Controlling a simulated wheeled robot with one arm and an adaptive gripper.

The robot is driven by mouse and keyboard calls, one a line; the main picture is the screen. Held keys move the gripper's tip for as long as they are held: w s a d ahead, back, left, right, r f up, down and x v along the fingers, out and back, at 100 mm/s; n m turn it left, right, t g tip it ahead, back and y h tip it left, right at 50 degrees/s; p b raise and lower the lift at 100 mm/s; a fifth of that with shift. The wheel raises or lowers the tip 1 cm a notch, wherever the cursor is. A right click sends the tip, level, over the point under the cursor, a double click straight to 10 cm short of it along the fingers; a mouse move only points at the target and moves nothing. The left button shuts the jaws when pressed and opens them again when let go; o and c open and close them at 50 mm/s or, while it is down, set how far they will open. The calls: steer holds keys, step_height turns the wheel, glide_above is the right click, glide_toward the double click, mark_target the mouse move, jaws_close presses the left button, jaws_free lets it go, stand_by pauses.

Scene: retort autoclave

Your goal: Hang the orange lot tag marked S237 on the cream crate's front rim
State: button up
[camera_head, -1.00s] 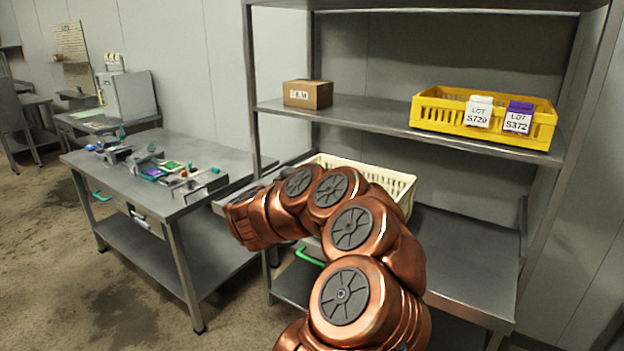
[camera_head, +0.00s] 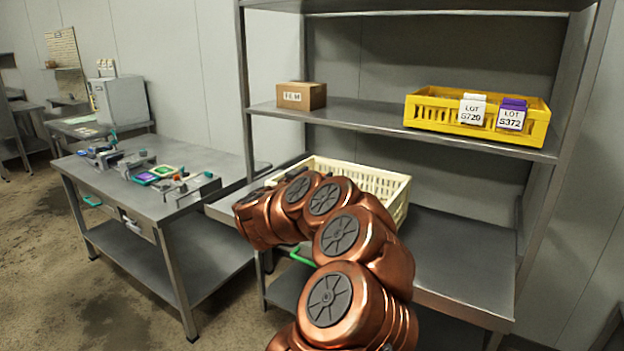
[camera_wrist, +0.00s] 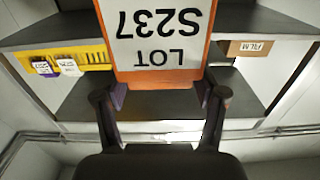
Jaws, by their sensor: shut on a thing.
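The orange lot tag (camera_wrist: 157,76), with a white label reading LOT S237, appears upside down in the wrist view. My gripper (camera_wrist: 164,92) is shut on it, with one finger at each side of the tag's near end. The cream crate (camera_head: 402,198) sits on the shelf unit's lower shelf in the head view. My copper arm covers most of its front, so its front rim is largely hidden. The gripper and tag are hidden behind my arm in the head view. I cannot make out the cream crate in the wrist view.
A yellow crate (camera_head: 420,112) on the upper shelf carries a white tag S720 (camera_head: 472,109) and a purple tag S372 (camera_head: 511,115). A cardboard box (camera_head: 302,96) stands left of it. A steel bench (camera_head: 185,212) with several small items is at left. The lower shelf (camera_head: 465,245) is bare at right.

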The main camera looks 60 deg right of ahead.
steer(key=shift+d+f+b, duration=0.55)
steer(key=shift+d, duration=0.4)
steer(key=shift+d+f+b, duration=0.55)
steer(key=shift+d, duration=0.35)
steer(key=shift+f, duration=0.45)
steer(key=shift+a+p, duration=0.2)
steer(key=shift+p, duration=0.35)
steer(key=shift+f+b, duration=0.5)
steer(key=shift+f, duration=1.05)
stand_by(0.5)
steer(key=o, duration=1)
steer(key=shift+a, duration=0.15)
steer(key=a, duration=1.1)
steer(key=shift+s+a, duration=0.25)
steer(key=shift+a, duration=0.1)
